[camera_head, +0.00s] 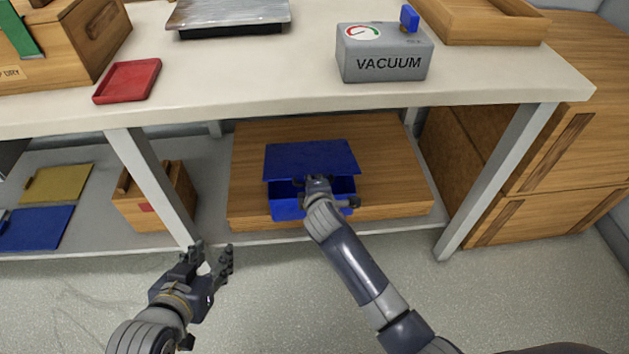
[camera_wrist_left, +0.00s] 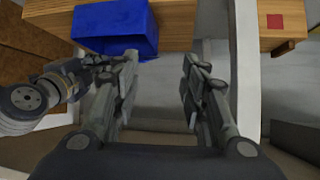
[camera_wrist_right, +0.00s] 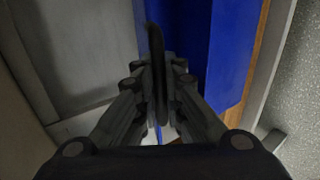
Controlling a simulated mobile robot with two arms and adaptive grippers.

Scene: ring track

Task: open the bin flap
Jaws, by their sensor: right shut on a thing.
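The blue bin (camera_head: 287,207) sits on a wooden board on the lower shelf. Its blue flap (camera_head: 310,158) is raised at the front, with a dark gap between it and the bin. My right gripper (camera_head: 318,184) is at the flap's front edge. In the right wrist view the right gripper (camera_wrist_right: 158,90) is closed on a thin, dark upright edge, which looks like the flap's; blue surfaces stand beside it. My left gripper (camera_head: 208,262) is open and empty, apart from the bin, in front of the shelf. The left wrist view also shows the bin (camera_wrist_left: 115,25).
The wooden board (camera_head: 400,195) lies under the white tabletop (camera_head: 250,85), between two grey legs. A wooden box (camera_head: 150,205) stands left of it. A grey vacuum box (camera_head: 385,55) and a red tray (camera_head: 128,80) are above. Floor in front is clear.

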